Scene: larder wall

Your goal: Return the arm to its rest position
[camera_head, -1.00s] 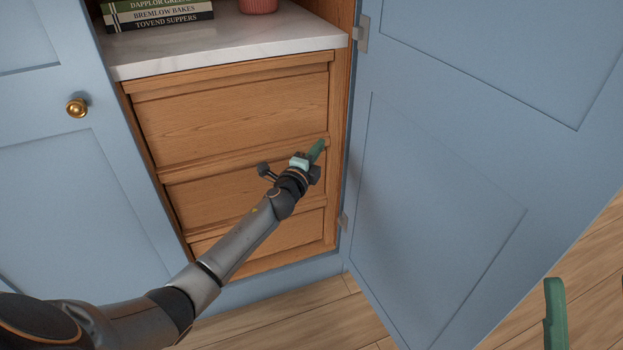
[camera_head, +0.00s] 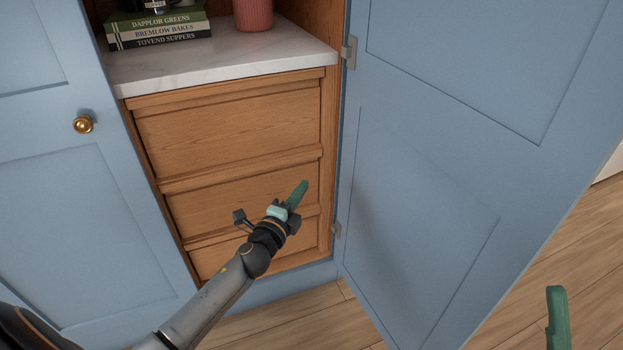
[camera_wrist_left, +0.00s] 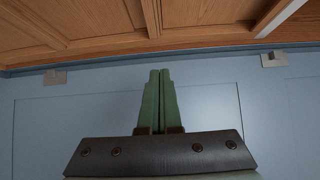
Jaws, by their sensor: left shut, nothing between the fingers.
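My left arm reaches in from the lower left in the head view. Its green-fingered gripper (camera_head: 298,195) is shut and empty, in front of the wooden drawers near their right side. In the left wrist view the two green fingers (camera_wrist_left: 158,100) lie side by side with the blue door panel behind them. A green finger of my right gripper (camera_head: 558,318) shows at the lower right edge of the head view; the rest of that gripper is out of frame.
The drawers (camera_head: 235,130) are closed beneath a marble shelf (camera_head: 225,62) with books (camera_head: 160,30) and a pink ribbed pot (camera_head: 253,12). The right blue door (camera_head: 430,150) stands open beside my left gripper. The left door (camera_head: 75,210) has a brass knob (camera_head: 83,125). Wooden floor (camera_head: 520,270) is clear.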

